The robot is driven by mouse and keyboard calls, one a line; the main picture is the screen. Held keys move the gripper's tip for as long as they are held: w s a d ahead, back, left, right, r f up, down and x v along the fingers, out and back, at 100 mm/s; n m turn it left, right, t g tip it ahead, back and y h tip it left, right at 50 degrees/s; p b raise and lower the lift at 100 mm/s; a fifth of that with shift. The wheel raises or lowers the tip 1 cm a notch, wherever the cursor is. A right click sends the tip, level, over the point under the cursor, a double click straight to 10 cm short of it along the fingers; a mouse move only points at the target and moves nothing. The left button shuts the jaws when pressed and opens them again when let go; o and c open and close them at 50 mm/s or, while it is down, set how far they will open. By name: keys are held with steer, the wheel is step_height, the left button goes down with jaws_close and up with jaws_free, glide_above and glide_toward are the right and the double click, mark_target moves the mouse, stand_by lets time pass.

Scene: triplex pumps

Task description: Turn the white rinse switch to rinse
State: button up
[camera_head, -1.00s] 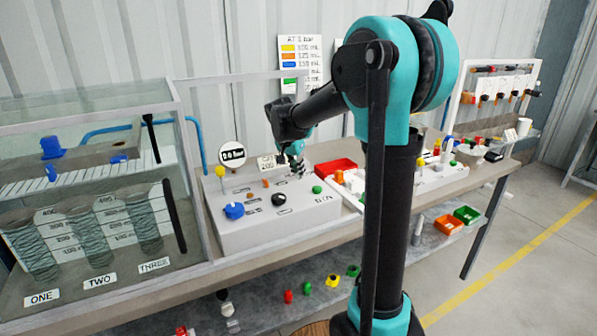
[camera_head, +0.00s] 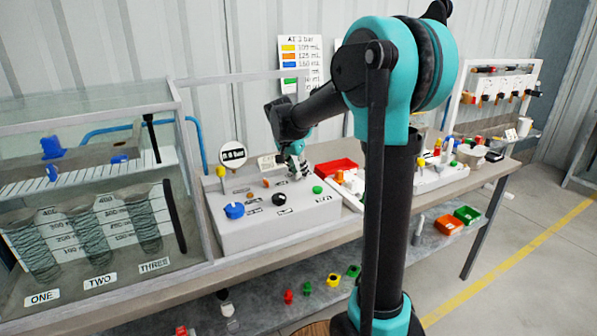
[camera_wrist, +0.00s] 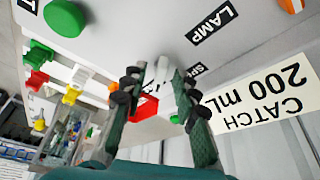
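The control box (camera_head: 262,234) stands on the bench, with a blue knob (camera_head: 234,211), a black knob (camera_head: 279,199) and a green button (camera_head: 318,189) on top. My gripper (camera_head: 299,172) is low over the box's back right part. In the wrist view my gripper (camera_wrist: 160,88) has its two dark fingers apart. A small whitish piece (camera_wrist: 163,72) shows between the fingertips; it may be the white switch, but contact is unclear. The fingers partly hide it and a label starting "SP" beside it. The green button (camera_wrist: 66,18) and the LAMP label (camera_wrist: 210,25) are nearby.
A "CATCH 200 mL" card (camera_wrist: 262,100) stands close beside the fingers. A red tray (camera_head: 337,167) lies right of the box. The glass tank (camera_head: 60,285) is on the left, and a yellow-topped post (camera_head: 221,172) rises at the box's back left.

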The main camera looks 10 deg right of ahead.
steer(key=v, duration=1.2)
steer(key=shift+d, duration=0.1)
